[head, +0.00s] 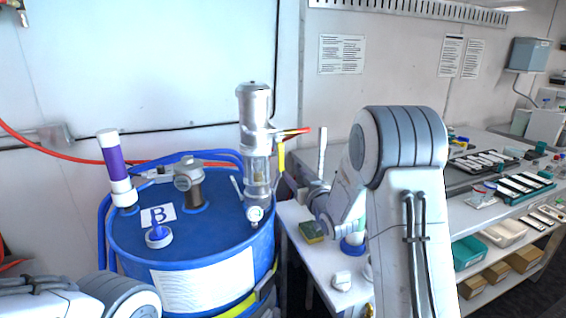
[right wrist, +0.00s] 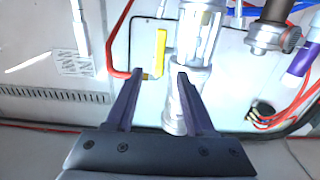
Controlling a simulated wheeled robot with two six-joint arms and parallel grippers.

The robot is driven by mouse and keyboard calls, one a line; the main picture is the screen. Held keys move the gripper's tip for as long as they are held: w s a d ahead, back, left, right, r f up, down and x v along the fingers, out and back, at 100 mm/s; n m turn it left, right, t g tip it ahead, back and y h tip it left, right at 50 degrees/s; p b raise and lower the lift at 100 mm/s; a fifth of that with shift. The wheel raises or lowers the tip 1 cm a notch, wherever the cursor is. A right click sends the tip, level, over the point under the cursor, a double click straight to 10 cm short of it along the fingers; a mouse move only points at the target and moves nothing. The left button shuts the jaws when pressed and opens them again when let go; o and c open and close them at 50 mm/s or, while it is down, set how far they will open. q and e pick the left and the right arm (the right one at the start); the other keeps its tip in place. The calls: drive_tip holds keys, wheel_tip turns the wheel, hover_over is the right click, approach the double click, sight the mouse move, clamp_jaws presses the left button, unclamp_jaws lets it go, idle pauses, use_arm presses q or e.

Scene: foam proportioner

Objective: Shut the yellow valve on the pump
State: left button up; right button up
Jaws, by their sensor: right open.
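The pump (head: 256,150) is a silver cylinder with a clear middle section, standing on the blue drum. Its yellow valve (head: 281,156) is a lever hanging down beside the pump, below a red pipe. In the right wrist view the yellow valve (right wrist: 160,50) appears as a flat bar beside the pump body (right wrist: 195,45). My right gripper (right wrist: 160,76) is open, its two dark fingers apart, with the valve in line with the gap between the fingertips. I cannot tell whether they touch it. In the head view my right gripper (head: 296,186) is just right of the valve, partly hidden. My left gripper is out of view.
The blue drum (head: 200,250) carries a white and purple cylinder (head: 115,165), a metal fitting (head: 188,178) and a blue-and-white cap (head: 158,236). A white table (head: 325,270) with a sponge (head: 311,231) stands at right. Shelves with trays stand further right.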

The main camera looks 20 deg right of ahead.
sight(282, 160)
drive_tip(key=w+p, duration=0.1)
drive_tip(key=w, duration=0.3)
drive_tip(key=w+p, duration=0.2)
drive_tip(key=w, duration=0.3)
drive_tip(key=shift+w+a+r, duration=0.1)
drive_tip(key=shift+a+r, duration=0.05)
drive_tip(key=shift+w, duration=0.45)
clamp_jaws()
idle(0.8)
